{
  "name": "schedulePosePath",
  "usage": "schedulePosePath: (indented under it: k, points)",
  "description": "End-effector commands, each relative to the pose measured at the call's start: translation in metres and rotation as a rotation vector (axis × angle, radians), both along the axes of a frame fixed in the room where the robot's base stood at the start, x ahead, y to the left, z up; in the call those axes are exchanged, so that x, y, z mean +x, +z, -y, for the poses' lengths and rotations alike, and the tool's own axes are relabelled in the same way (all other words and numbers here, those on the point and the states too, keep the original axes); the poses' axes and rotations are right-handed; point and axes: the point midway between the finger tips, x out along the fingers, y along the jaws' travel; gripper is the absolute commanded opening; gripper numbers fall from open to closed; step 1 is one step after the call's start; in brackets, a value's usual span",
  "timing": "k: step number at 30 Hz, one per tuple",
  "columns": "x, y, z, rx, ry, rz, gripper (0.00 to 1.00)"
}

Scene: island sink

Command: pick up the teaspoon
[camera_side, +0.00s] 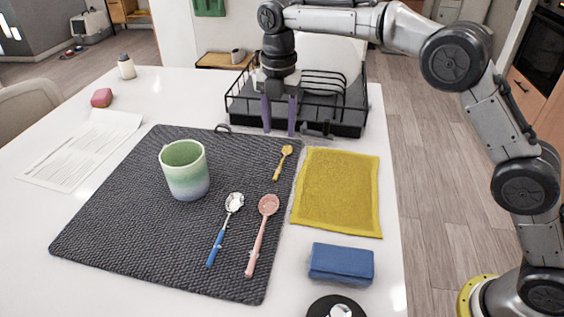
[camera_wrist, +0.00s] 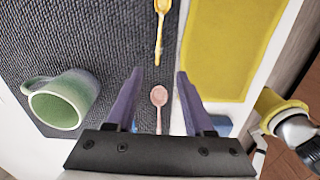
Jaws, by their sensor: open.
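Three spoons lie on a dark grey woven mat (camera_side: 120,215). The smallest is a yellow spoon (camera_side: 282,163) near the mat's right edge. A blue-handled spoon with a pale bowl (camera_side: 225,230) and a pink spoon (camera_side: 262,235) lie nearer the front. My gripper (camera_side: 279,131) is open and empty, fingers pointing down, above the back of the mat area. In the wrist view, the yellow spoon (camera_wrist: 160,32) lies just beyond the gap between my fingertips (camera_wrist: 159,73). The pink spoon's bowl (camera_wrist: 158,95) shows between the fingers; my gripper body hides most of the blue-handled spoon.
A green-and-blue mug (camera_side: 185,175) stands on the mat left of the spoons. A yellow cloth (camera_side: 337,190) lies right of the mat, with a blue sponge (camera_side: 340,263) in front. A black dish rack (camera_side: 345,120) stands behind. Paper (camera_side: 80,150) lies at left.

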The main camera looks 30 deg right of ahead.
Motion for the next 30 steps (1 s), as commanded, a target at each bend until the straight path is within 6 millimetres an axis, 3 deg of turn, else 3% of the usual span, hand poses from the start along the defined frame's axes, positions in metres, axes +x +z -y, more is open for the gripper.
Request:
schedulePosePath:
  k: [7, 16, 24, 30]
  points:
    - [-0.001, -0.047, 0.000, -0.002, -0.002, -0.005, 0.53]
    - [-0.001, -0.069, -0.001, -0.001, -0.002, -0.003, 0.53]
    - [-0.002, -0.106, -0.007, -0.001, -0.003, -0.004, 0.53]
    - [-0.001, -0.114, -0.007, -0.001, -0.003, -0.001, 0.53]
